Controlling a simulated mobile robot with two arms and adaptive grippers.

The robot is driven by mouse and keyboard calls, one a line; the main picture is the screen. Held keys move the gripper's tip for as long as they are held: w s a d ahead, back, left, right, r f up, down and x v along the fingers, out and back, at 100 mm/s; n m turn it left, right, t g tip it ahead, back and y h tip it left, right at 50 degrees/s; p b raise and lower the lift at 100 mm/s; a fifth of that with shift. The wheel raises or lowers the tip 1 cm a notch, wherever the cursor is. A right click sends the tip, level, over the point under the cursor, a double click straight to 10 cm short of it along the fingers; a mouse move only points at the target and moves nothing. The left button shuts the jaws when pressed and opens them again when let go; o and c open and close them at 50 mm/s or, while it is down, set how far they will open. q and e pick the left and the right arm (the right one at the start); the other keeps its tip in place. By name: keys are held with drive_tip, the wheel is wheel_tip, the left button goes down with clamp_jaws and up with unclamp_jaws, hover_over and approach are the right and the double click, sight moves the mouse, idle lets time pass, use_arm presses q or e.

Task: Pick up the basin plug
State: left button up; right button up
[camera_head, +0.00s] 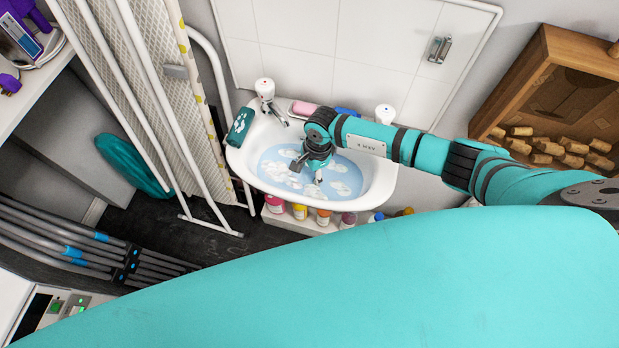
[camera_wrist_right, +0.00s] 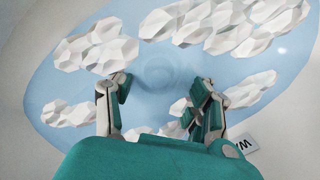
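The white basin (camera_head: 376,181) stands against the tiled wall and holds blue water with clumps of white foam (camera_head: 340,187). My right gripper (camera_head: 309,173) reaches down over the water, fingers apart. In the right wrist view my right gripper (camera_wrist_right: 162,97) is open and empty, its two fingers spread on either side of clear water. A faint round shape (camera_wrist_right: 158,75) shows under the water ahead between the fingertips; it may be the basin plug or the drain, I cannot tell which. My left gripper is not in view.
A dark green bottle (camera_head: 240,127) is at the left rim. Colourful bottles (camera_head: 299,211) stand below. A wooden crate (camera_head: 545,75) holds corks at right.

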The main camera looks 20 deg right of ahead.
clamp_jaws()
drive_tip(key=shift+r, duration=0.1)
